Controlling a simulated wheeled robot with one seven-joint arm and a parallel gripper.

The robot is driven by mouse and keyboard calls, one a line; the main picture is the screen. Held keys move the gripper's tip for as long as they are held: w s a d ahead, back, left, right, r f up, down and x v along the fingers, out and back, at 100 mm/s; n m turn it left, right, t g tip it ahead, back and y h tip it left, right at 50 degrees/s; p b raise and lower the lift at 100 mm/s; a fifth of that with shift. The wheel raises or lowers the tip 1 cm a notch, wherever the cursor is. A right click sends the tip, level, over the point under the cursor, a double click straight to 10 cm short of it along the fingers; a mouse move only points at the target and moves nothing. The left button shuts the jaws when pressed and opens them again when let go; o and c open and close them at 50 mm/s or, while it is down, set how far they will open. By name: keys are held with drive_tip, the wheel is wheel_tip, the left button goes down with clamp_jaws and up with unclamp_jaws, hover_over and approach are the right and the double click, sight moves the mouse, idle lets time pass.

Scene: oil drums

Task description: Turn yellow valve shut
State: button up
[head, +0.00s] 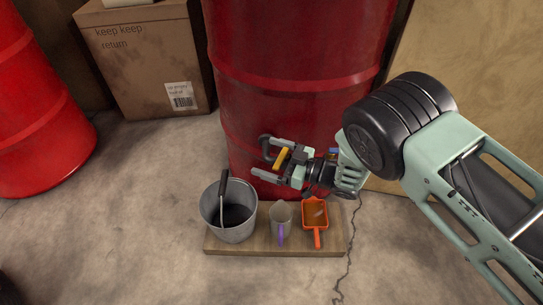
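The yellow valve handle (280,158) shows as a short yellow bar low on the front of the middle red drum (292,95). My gripper (262,158) is in front of this drum, reaching in from the right. Its two fingers are spread apart, one above and one below the yellow bar, with space around it. I cannot tell whether either finger touches it. The valve's body and spout are hidden by the gripper.
A blue piece (333,152) shows behind the gripper. Another red drum (35,110) and a cardboard box (148,65) stand left.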

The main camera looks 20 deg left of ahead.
wheel_tip(320, 180, up, 10)
drive_tip(key=p, duration=0.3)
drive_tip(key=shift+p, duration=0.4)
